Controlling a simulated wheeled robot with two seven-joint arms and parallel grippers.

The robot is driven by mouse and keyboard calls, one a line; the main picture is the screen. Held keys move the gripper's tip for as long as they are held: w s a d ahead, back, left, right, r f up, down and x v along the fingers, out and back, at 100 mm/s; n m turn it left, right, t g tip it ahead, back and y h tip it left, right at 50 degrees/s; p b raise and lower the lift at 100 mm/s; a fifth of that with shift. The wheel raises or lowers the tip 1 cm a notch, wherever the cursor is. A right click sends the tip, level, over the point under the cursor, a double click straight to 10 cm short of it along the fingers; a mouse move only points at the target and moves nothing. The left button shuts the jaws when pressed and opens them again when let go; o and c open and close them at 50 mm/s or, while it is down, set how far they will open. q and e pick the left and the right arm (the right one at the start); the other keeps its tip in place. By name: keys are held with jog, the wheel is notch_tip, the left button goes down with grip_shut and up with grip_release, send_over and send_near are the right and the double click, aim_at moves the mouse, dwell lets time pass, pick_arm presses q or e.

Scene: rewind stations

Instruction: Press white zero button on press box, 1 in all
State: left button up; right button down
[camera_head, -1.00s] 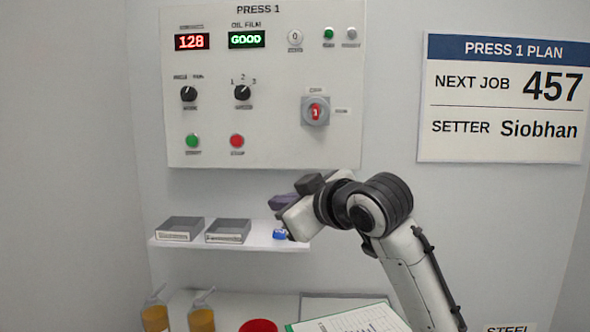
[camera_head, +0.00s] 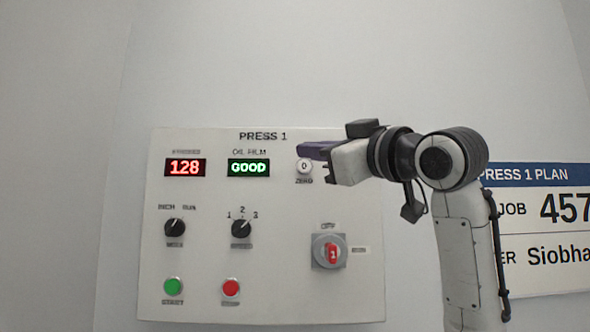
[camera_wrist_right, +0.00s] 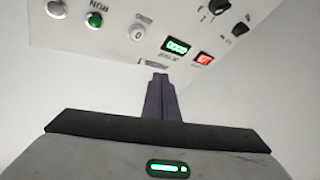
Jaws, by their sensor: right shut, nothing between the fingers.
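The white zero button (camera_head: 304,166) sits at the upper right of the press box (camera_head: 290,290), beside the green GOOD display. It also shows in the right wrist view (camera_wrist_right: 138,32), where the box appears upside down. My right gripper (camera_head: 303,151) is shut and empty, its purple fingers just above the button in the head view. In the wrist view the fingertips (camera_wrist_right: 160,76) are apart from the button, near the box's title edge. The gap to the panel is hard to judge. The red counter (camera_head: 185,167) reads 128. My left gripper is not in view.
Two black knobs, a green button (camera_head: 173,286), a red button (camera_head: 231,287) and a red-handled rotary switch (camera_head: 330,252) are on the same panel. A plan sign (camera_head: 545,215) hangs at the right, partly behind my arm. The wall above is clear.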

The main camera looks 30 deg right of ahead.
aim_at(309, 163)
pick_arm(q)
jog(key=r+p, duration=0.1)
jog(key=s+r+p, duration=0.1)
jog(key=shift+p, duration=0.35)
pick_arm(e)
jog(key=w+d, duration=0.1)
jog(key=w, duration=0.1)
jog(key=w+d, duration=0.2)
jog(key=w, duration=0.1)
jog(key=w+d, duration=0.1)
jog(key=w, duration=0.1)
jog(key=shift+w+d, duration=0.2)
jog(key=shift+d, duration=0.1)
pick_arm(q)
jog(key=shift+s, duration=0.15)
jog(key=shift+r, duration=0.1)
pick_arm(e)
jog(key=shift+w, duration=0.1)
dwell(1.3)
pick_arm(q)
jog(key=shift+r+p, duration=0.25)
jog(key=shift+p, duration=0.1)
pick_arm(e)
jog(key=shift+w+d+f, duration=0.1)
jog(key=shift+w+d, duration=0.15)
jog(key=shift+w, duration=0.05)
